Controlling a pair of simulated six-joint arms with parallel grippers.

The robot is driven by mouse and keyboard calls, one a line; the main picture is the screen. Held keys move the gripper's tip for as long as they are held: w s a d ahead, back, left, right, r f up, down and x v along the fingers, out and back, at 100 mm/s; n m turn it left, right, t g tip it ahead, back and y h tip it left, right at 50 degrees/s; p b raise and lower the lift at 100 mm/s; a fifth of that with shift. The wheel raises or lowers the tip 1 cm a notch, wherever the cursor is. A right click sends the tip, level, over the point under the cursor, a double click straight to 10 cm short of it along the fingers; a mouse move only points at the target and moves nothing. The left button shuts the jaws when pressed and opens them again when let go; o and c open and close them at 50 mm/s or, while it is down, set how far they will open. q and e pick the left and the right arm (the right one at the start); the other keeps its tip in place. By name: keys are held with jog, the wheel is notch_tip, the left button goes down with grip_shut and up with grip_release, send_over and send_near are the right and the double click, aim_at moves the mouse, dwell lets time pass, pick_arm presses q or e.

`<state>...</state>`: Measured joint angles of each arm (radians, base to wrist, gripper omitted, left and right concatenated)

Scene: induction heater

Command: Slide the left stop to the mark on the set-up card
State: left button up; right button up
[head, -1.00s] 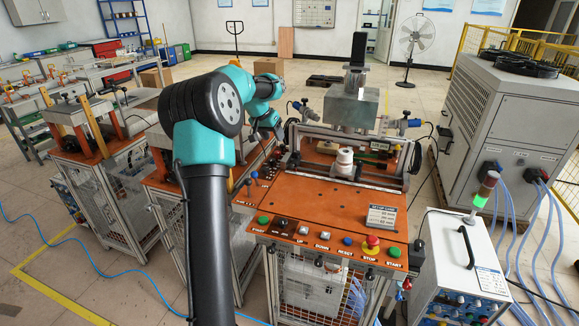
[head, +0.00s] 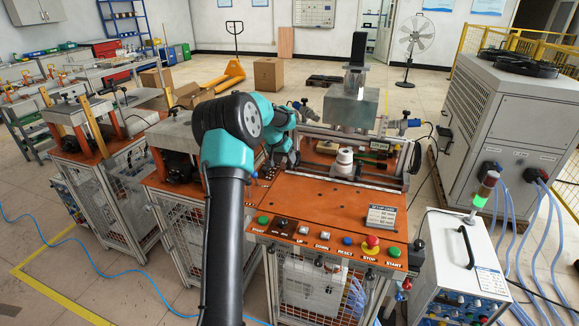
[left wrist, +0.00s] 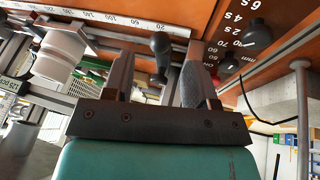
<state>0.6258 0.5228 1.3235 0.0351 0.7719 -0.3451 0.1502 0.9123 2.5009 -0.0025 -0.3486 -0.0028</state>
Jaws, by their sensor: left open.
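My right gripper is not in view.
A white cylinder (head: 344,158) stands at the rail's middle and also shows in the left wrist view (left wrist: 60,55). Push buttons (head: 370,243) line the front edge. Dials (left wrist: 255,37) sit near the gripper. The orange panel's middle is clear.

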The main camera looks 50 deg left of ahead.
aim_at(289, 165)
pick_arm(q)
jog(key=shift+x, duration=2.4)
grip_shut()
